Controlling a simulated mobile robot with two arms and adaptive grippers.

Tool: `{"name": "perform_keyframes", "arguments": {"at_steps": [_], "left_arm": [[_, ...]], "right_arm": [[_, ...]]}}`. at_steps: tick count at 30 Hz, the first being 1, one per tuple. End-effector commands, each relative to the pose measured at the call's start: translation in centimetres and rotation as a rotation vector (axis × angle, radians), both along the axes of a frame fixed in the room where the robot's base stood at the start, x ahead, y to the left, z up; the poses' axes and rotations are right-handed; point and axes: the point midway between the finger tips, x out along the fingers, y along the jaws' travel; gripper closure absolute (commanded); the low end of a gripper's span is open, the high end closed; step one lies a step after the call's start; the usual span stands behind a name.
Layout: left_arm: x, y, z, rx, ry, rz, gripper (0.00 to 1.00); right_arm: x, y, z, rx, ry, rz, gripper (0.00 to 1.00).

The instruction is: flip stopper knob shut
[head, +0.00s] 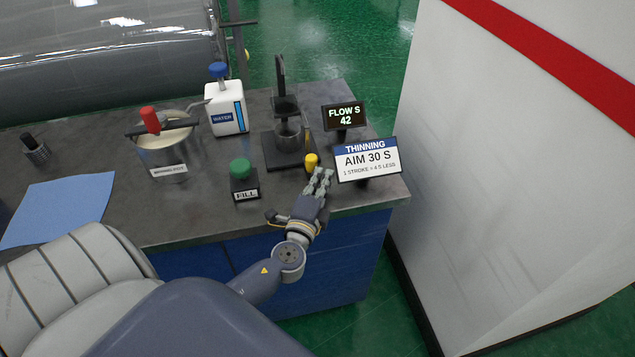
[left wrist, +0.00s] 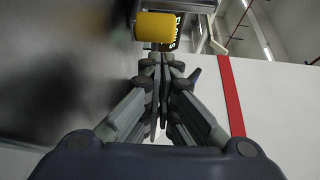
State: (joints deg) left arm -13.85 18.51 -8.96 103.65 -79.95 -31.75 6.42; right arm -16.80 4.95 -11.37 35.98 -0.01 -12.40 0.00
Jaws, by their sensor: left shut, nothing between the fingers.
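The yellow stopper knob (head: 311,161) is at the front right of the black viscosity cup stand (head: 289,155). It also shows large and close in the left wrist view (left wrist: 155,27), just beyond the fingertips. My left gripper (head: 322,175) is shut and empty, its tips beside the knob on its near right side. The left wrist view shows the shut fingers (left wrist: 161,62) just below the knob; whether they touch it I cannot tell. A small cup (head: 288,133) sits in the stand. My right gripper is not in view.
A green FILL button (head: 240,168) stands left of the gripper. The AIM 30 S sign (head: 368,160) and a FLOW S 42 display (head: 344,116) stand close on the right. A water bottle (head: 227,108), a pot (head: 166,148) and a blue cloth (head: 58,208) are farther left.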

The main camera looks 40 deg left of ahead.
Motion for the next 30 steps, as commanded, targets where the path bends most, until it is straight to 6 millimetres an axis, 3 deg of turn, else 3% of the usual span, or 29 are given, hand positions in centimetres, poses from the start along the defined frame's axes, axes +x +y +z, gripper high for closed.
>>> {"name": "perform_keyframes", "arguments": {"at_steps": [6, 13, 22, 30], "left_arm": [[2.8, 0.9, 0.1, 0.000, 0.000, 0.000, 1.00], [3.6, 1.2, -0.1, -0.001, 0.002, -0.001, 1.00], [3.3, 1.4, -0.2, -0.001, 0.002, 0.000, 1.00], [0.4, 3.9, -0.3, 0.001, 0.001, 0.002, 1.00]], "right_arm": [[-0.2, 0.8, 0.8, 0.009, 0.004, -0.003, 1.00], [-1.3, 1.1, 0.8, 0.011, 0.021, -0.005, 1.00], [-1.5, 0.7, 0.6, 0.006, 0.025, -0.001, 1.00], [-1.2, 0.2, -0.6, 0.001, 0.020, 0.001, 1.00]]}}
